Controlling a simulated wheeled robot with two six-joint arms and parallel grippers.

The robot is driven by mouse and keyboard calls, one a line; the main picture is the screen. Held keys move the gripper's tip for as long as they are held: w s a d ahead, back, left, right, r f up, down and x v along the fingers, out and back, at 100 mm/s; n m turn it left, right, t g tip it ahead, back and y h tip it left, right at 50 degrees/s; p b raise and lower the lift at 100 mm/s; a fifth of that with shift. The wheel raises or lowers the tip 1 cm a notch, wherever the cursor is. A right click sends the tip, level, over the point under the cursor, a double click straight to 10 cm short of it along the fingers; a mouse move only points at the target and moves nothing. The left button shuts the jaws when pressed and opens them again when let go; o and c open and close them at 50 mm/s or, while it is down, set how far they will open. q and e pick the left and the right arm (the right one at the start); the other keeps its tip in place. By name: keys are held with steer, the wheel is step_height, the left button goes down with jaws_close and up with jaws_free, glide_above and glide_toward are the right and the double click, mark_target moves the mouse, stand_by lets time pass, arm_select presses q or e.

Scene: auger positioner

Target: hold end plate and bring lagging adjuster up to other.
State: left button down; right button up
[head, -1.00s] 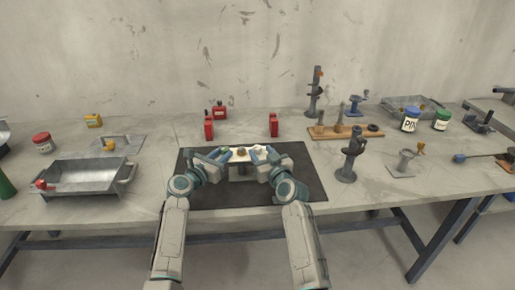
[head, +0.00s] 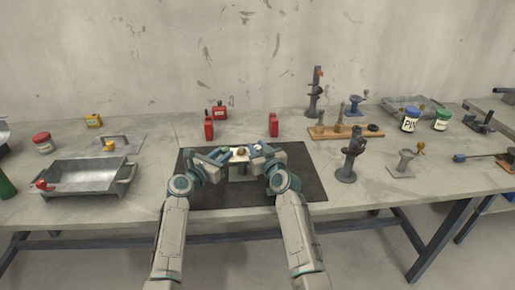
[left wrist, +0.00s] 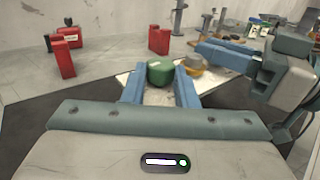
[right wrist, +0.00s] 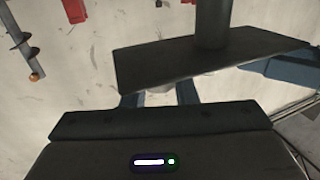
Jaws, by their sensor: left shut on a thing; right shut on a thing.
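A pale plate (left wrist: 213,84) sits on a stand over the dark mat, between my grippers. A green block (left wrist: 160,72) and a grey-and-brass round knob (left wrist: 194,68) are on it. My left gripper (left wrist: 160,80) has its blue fingers on either side of the green block, over the plate. My right gripper (head: 258,151) reaches in from the right, its fingers beside the knob. In the right wrist view it (right wrist: 160,97) is shut on a small pale part, mostly hidden by a dark plate (right wrist: 200,58) with a post. I cannot tell which part is the lagging adjuster.
A metal tray (head: 131,183) stands left of the mat (head: 305,190). A grey stand (head: 347,172) and a wooden board (head: 330,134) with metal parts are to the right. The mat's front is clear.

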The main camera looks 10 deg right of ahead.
mark_target(258, 147)
steer(key=shift+m+t+h, duration=0.3)
steer(key=shift+m+h, duration=0.5)
steer(key=shift+h, duration=0.4)
steer(key=o, duration=1)
step_height(258, 147, up, 10)
steer(key=shift+f, duration=0.1)
